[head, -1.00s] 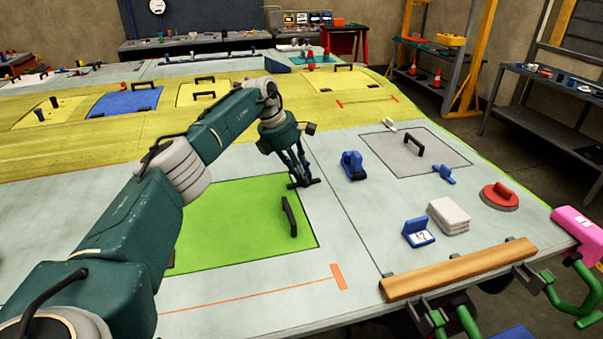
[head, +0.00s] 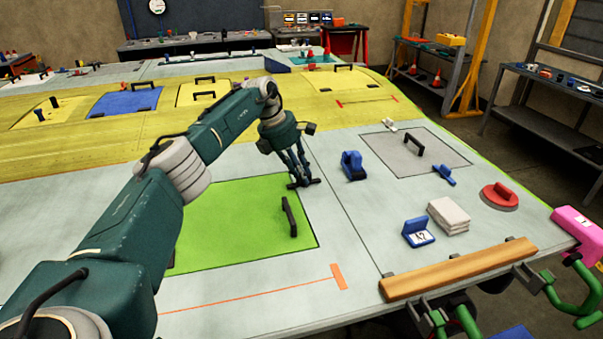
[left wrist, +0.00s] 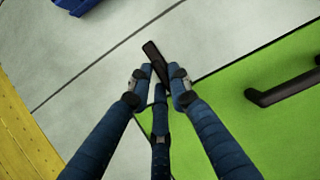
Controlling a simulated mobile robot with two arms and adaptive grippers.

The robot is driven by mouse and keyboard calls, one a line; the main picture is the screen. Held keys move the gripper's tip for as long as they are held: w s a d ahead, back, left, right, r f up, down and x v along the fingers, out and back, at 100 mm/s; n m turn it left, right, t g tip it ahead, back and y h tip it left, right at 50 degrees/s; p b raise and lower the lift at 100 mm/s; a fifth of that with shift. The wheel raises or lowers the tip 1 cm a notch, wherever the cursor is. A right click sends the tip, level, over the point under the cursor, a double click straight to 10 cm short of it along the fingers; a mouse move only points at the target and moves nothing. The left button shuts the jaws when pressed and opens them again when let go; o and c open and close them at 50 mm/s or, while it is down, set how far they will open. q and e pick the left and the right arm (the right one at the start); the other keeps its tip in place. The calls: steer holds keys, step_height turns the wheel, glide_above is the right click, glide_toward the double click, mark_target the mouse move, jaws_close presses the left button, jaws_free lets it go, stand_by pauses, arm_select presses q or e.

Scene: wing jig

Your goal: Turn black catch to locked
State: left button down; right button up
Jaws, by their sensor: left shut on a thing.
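The black catch (head: 312,182) sits at the far right corner of the green panel (head: 235,225). In the left wrist view the catch (left wrist: 153,55) is a dark bar whose upper end points away from the green panel (left wrist: 270,125) over the pale skin. Its lower part is between my fingers and partly hidden. My left gripper (head: 300,182) is shut on the catch, and its fingers also show in the left wrist view (left wrist: 160,85). My right gripper is not in view.
A black handle (head: 289,217) stands on the green panel near the catch. A blue tool (head: 353,166) stands right of the gripper. A grey panel (head: 440,160) with a handle, a white stack (head: 448,215) and a red-topped disc (head: 500,196) lie farther right.

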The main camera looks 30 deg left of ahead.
arm_select(q)
steer(key=shift+w+r, duration=0.2)
steer(key=shift+r, duration=0.15)
steer(key=c, duration=1.7)
jaws_free()
steer(key=shift+o, duration=0.2)
steer(key=shift+s+d, duration=0.1)
steer(key=shift+s, duration=0.05)
steer(key=shift+f, duration=0.1)
steer(key=v, duration=1.2)
steer(key=shift+s, duration=0.15)
